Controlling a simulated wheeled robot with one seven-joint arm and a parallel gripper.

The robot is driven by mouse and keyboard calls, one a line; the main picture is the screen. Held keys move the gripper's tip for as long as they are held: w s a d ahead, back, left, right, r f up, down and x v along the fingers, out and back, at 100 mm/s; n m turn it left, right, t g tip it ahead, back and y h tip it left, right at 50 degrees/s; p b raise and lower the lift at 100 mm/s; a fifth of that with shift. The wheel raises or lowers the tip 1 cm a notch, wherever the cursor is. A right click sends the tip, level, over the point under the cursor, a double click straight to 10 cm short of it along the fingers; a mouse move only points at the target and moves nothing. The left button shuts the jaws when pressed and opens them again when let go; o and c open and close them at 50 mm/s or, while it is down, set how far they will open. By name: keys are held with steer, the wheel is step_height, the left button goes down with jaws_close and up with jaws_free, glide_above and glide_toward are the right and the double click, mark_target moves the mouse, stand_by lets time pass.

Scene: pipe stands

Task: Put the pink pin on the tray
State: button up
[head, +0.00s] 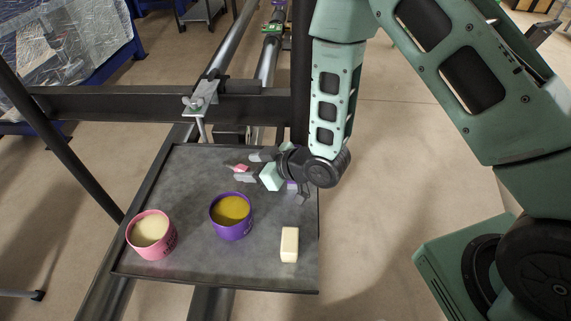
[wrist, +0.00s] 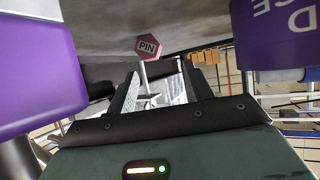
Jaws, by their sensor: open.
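The pink pin (head: 241,168) shows in the head view near the back of the dark grey tray (head: 180,185), just ahead of my fingers. In the wrist view its pink hexagonal face, marked PIN (wrist: 148,47), is beyond my fingertips, against the grey surface. A thin pale part shows below that face. My gripper (head: 250,167) is open, low over the back of the tray, pointing left. In the wrist view my gripper (wrist: 160,85) has its two fingers apart with the pin roughly ahead of the gap. I cannot tell whether the pin touches a finger.
On the tray stand a pink cup (head: 151,235), a purple cup (head: 231,217) and a cream block (head: 289,244). Purple surfaces (wrist: 40,60) flank the wrist view closely, one with letters. Dark bars and pipes run behind the tray. The tray's middle back left is bare.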

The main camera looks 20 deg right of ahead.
steer(key=p+v, duration=1)
steer(key=v, duration=0.4)
steer(key=shift+s+d, duration=0.1)
steer(key=shift+d, duration=0.05)
stand_by(0.8)
